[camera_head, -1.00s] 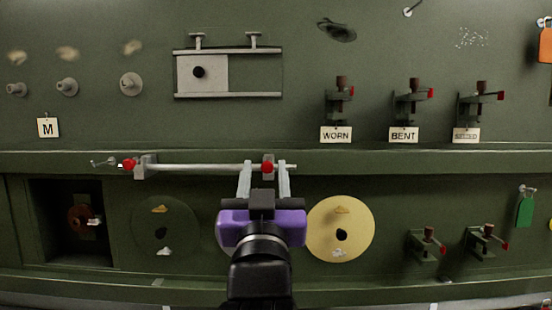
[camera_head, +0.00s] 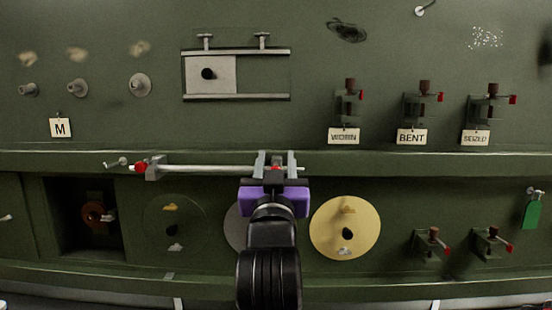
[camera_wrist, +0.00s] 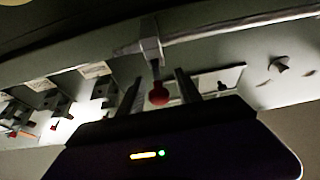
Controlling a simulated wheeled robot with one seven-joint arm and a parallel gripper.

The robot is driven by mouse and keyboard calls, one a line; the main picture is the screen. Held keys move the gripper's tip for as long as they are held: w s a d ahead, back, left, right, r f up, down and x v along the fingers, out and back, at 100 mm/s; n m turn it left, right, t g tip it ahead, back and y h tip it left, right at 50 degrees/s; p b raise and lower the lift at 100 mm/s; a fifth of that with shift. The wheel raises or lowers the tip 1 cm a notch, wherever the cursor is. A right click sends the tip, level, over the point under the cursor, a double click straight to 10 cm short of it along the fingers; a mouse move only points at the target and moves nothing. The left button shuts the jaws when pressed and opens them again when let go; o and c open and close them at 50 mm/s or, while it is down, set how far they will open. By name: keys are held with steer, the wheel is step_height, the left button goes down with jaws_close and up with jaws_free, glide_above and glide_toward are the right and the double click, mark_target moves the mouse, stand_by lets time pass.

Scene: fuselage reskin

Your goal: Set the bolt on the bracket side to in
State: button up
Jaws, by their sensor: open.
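A pale bar (camera_head: 205,169) runs along the green ledge, with a block and red knob (camera_head: 141,168) at its left end. Its right end has another red knob (camera_head: 275,168), partly hidden by my gripper. My gripper (camera_head: 276,158) is open, with one finger on each side of this right knob. In the wrist view, the red knob (camera_wrist: 158,93) hangs on a stem below a pale block (camera_wrist: 151,46), between my open fingers (camera_wrist: 157,90). I cannot tell whether either finger touches it. Which end is the bracket side is not marked.
A sliding plate (camera_head: 210,75) sits on the upper wall. Labelled clamps (camera_head: 350,105) stand above the ledge at right. Below are a yellow disc (camera_head: 345,228), an open recess (camera_head: 85,240) and two more clamps (camera_head: 432,243).

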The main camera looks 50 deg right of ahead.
steer(key=shift+c, duration=0.4)
jaws_close()
stand_by(0.9)
